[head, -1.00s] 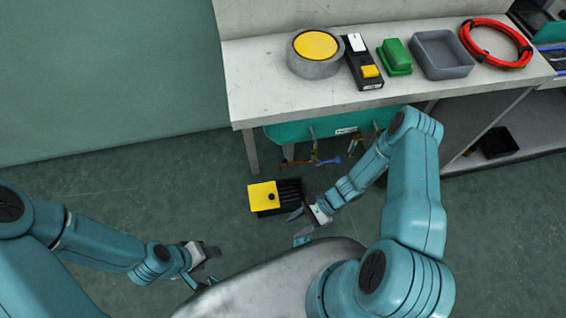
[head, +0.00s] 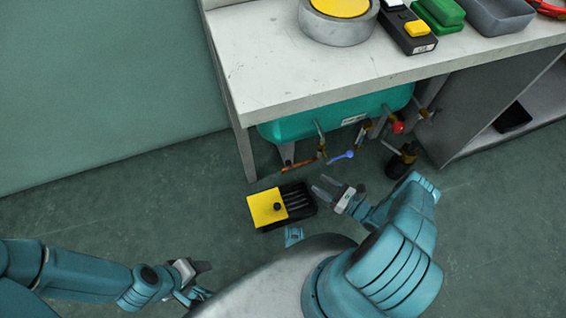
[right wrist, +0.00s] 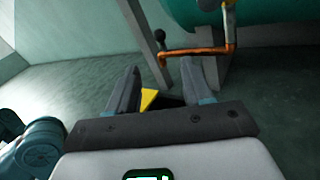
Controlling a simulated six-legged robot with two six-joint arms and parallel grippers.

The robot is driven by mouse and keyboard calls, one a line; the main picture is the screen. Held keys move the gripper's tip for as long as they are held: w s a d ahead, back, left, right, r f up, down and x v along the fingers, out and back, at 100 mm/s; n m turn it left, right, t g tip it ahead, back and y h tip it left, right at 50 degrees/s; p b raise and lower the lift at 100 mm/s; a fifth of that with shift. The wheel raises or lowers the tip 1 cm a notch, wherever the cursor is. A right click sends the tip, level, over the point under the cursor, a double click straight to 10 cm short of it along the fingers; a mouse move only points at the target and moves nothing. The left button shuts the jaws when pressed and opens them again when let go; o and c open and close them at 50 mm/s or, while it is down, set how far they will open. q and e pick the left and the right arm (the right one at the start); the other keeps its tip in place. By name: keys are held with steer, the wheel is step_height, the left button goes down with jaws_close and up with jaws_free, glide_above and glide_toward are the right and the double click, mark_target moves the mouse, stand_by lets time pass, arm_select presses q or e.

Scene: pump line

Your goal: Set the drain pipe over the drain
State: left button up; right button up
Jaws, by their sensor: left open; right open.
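The drain pipe (head: 300,164) is a thin orange-copper pipe low under the green tank, near the bench leg. In the right wrist view the pipe (right wrist: 205,51) runs sideways beyond my fingers, with a bend up at its right end. My left gripper (head: 206,279) is open and empty, at lower left, away from the pipe.
The green tank (head: 290,127) hangs under the white bench (head: 270,70), with several valves, including a blue lever (head: 341,155) and a red knob (head: 398,127). The bench leg (head: 246,155) stands beside the pipe. Floor to the left is clear.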

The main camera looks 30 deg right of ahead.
steer(key=b+x, duration=0.1)
steer(key=x, duration=1.4)
steer(key=shift+w+a+b, duration=0.15)
steer(key=shift+w+b, duration=0.05)
steer(key=shift+b, duration=0.2)
steer(key=shift+c, duration=0.3)
jaws_close()
